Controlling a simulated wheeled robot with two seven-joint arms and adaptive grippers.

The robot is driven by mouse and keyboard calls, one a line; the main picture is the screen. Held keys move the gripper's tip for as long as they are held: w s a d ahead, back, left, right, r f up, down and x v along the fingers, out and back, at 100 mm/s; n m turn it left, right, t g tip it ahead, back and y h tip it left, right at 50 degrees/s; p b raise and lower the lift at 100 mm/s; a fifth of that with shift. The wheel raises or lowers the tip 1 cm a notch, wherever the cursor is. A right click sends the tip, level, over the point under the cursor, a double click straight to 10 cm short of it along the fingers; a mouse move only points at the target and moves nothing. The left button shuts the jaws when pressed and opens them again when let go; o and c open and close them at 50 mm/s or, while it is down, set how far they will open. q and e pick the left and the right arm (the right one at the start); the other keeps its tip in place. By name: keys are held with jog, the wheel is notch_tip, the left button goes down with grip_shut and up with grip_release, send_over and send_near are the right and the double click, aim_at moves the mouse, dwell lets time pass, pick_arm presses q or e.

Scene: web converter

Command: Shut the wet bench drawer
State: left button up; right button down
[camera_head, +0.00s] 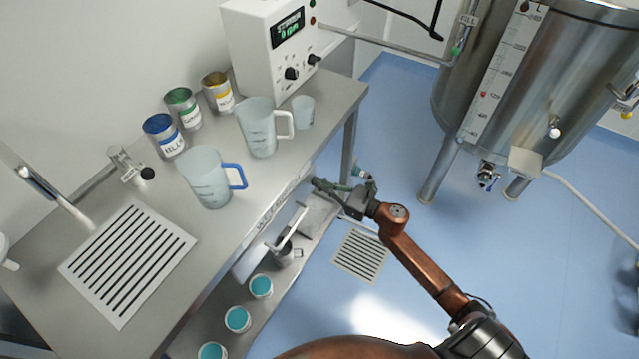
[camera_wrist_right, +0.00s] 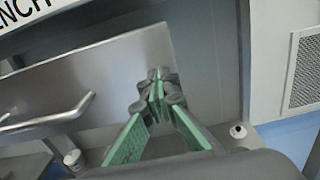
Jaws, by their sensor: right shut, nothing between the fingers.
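The wet bench (camera_head: 235,245) runs along the left of the head view. Below its front apron is the drawer's steel front (camera_wrist_right: 110,60), with a bar handle (camera_wrist_right: 50,118) at the left of the wrist view. The handle also shows in the head view (camera_head: 291,228). I cannot tell how far the drawer stands out. My right gripper (camera_head: 318,184) is by the bench front near the drawer's far end. In the wrist view its green-padded fingers (camera_wrist_right: 157,84) are shut, empty, in front of the panel's right part; contact is unclear. My left gripper is not in view.
Jugs (camera_head: 207,178), cans (camera_head: 183,108) and a white control box (camera_head: 270,45) stand on the bench top. Teal-filled pots (camera_head: 238,319) stand on the lower shelf. A large steel tank (camera_head: 545,80) stands at the back right. Blue floor between them is mostly clear.

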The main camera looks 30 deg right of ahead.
jog(key=shift+r, duration=0.1)
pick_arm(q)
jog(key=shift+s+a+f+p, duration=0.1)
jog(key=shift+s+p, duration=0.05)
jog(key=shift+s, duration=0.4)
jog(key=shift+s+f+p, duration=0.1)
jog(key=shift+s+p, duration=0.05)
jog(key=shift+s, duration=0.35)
pick_arm(e)
jog(key=v, duration=1.4)
